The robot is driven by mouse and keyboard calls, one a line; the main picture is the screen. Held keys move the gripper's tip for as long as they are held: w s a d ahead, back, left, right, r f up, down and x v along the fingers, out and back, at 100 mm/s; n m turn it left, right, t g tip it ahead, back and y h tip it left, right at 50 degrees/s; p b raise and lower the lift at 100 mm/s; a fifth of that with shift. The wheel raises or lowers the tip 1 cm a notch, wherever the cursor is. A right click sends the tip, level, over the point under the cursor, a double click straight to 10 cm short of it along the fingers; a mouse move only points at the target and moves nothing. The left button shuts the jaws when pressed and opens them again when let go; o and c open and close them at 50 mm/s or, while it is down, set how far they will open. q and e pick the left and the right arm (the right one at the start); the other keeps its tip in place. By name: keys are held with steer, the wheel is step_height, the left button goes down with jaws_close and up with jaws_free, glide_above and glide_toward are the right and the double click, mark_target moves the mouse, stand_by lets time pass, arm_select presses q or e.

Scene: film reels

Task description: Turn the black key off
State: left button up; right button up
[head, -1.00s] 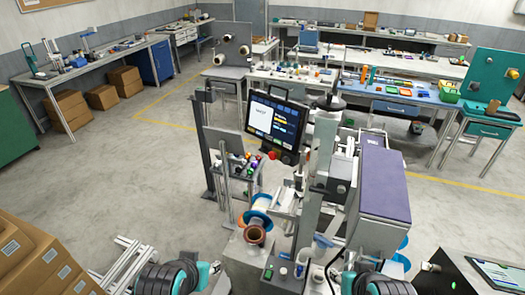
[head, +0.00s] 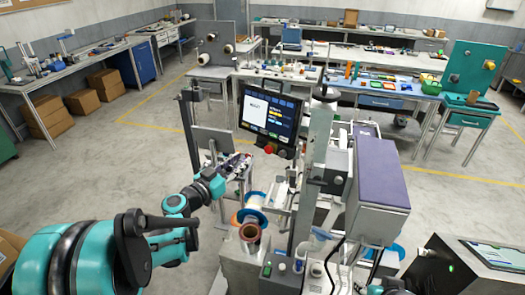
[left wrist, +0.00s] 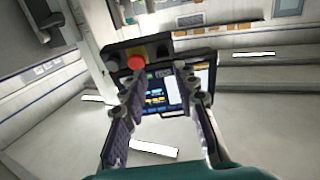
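The control panel with its lit screen (head: 269,116) stands on the machine, and a red button (head: 269,149) sits on its lower edge. In the left wrist view the panel appears turned over, with the red button (left wrist: 136,62) above the screen (left wrist: 160,92). A small dark part beside the red button may be the black key; its shape and setting are too small to tell. My left gripper (head: 238,164) is left of and below the panel in the head view. Its fingers (left wrist: 160,80) are apart and empty, pointing at the panel.
A blue-rimmed reel (head: 256,215) and a copper-coloured spool (head: 250,233) stand below the panel. A grey post (head: 188,130) rises left of the gripper. The machine's purple-topped cabinet (head: 380,180) is to the right. A lower control box (head: 281,268) stands in front.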

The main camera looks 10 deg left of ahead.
mark_target(258, 145)
arm_select(q)
steer(key=x, duration=0.8)
steer(key=shift+a, duration=0.2)
steer(key=shift+w+r, duration=0.1)
jaws_close()
